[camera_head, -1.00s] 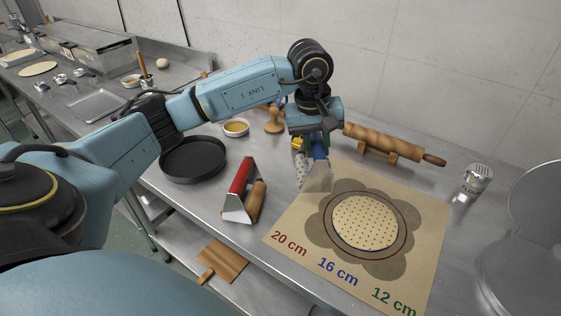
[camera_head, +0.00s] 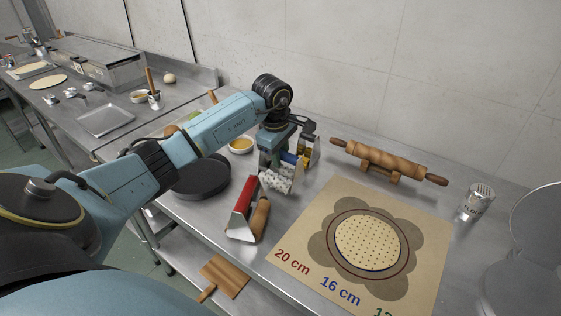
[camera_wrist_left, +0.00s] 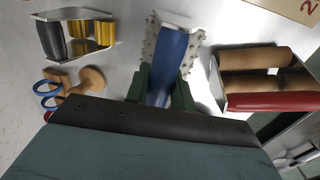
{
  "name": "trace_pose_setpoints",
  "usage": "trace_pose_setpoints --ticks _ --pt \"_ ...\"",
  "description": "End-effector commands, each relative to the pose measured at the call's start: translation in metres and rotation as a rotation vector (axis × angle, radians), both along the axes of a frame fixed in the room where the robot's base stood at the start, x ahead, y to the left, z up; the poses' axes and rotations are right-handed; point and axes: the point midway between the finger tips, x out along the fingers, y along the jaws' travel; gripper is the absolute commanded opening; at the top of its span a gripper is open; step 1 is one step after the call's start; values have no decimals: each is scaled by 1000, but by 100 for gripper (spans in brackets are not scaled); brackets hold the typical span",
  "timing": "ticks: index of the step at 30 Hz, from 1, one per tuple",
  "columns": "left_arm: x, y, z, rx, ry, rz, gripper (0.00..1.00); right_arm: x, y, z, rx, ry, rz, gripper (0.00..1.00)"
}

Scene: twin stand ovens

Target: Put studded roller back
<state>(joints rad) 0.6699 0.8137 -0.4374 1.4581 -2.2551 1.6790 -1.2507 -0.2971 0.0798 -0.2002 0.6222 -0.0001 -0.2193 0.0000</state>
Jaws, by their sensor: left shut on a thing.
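The studded roller (camera_head: 277,181) has a pale studded drum, a metal frame and a blue handle (camera_wrist_left: 172,58). My left gripper (camera_head: 276,158) is shut on the blue handle, and the drum hangs just left of the mat's far-left corner. In the left wrist view the gripper (camera_wrist_left: 162,88) has its fingers on either side of the handle. The red-handled tool with wooden rollers (camera_head: 242,205) lies close by, toward the front. A tool with yellow rollers (camera_wrist_left: 98,34) and a dark handle stands on the other side. I cannot tell whether the studded roller touches the table.
A brown mat (camera_head: 300,235) bears a dotted dough disc (camera_head: 368,241). A rolling pin (camera_head: 390,160) rests on its stand behind it, with a shaker (camera_head: 476,202) at right. A black pan (camera_head: 200,178) and a bowl (camera_head: 241,145) stand at left. A wooden stamp (camera_wrist_left: 90,80) is near the gripper.

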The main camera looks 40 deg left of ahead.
Motion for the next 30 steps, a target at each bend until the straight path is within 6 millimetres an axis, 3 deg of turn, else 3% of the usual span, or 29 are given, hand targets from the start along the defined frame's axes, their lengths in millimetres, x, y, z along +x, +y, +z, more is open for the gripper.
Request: trace_pose_setpoints --ticks 5,27,28,30 --pt "0 -1 -23 -1 0 0 0 -3 0 1 -1 4 0 36" --pt "-2 -2 -39 -1 9 -4 0 -4 -1 -9 -1 7 0 36" --pt "-2 -2 -40 -1 12 -4 28 -4 0 -9 -2 8 0 36" --pt "-2 -2 -40 -1 11 -4 37 -5 -1 -9 -1 8 0 36"
